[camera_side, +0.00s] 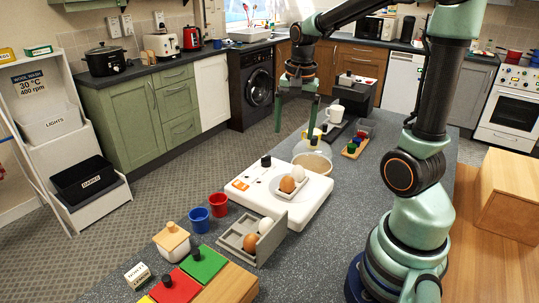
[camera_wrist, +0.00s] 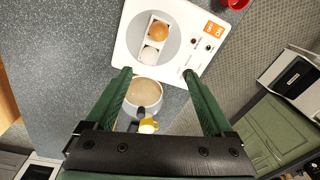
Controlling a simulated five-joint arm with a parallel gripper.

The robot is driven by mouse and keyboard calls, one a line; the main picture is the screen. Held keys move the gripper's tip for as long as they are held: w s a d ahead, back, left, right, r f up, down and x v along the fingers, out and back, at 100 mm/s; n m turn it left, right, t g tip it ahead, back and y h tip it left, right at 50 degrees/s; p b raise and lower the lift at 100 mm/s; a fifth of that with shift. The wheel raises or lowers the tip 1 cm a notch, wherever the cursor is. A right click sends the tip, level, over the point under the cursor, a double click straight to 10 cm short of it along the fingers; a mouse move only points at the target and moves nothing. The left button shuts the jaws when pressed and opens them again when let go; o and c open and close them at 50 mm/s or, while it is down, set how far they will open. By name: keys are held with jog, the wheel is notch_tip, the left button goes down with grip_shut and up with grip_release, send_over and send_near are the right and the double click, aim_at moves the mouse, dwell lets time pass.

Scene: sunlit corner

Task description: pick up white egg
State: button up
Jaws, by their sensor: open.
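A white egg (camera_side: 297,172) sits beside a brown egg (camera_side: 287,184) in a small white holder on the round grey plate of a white appliance (camera_side: 250,184). In the wrist view the white egg (camera_wrist: 149,55) is just beyond my fingertips, with the brown egg (camera_wrist: 159,31) farther off. Another white egg (camera_side: 265,226) and brown egg (camera_side: 250,242) lie in a grey divided tray (camera_side: 280,238) in front of the appliance. My gripper (camera_side: 295,134) points down, open and empty, above and behind the appliance; its spread fingers show in the wrist view (camera_wrist: 156,75).
Blue (camera_side: 199,220) and red (camera_side: 218,204) cups and a lidded pot (camera_side: 172,240) stand at left. A white mug (camera_side: 323,119) is farther back. Counter right of the appliance is clear.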

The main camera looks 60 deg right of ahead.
aim_at(298, 166)
jog(key=d+f+m, duration=0.1)
jog(key=f, duration=0.3)
jog(key=d+f+m, duration=0.1)
jog(key=f, duration=0.4)
jog(key=d+f+m+g, duration=0.1)
jog(key=f, duration=0.4)
jog(key=shift+d+f+m, duration=0.1)
jog(key=shift+d+m, duration=0.1)
jog(key=shift+m, duration=0.1)
jog(key=c, duration=0.9)
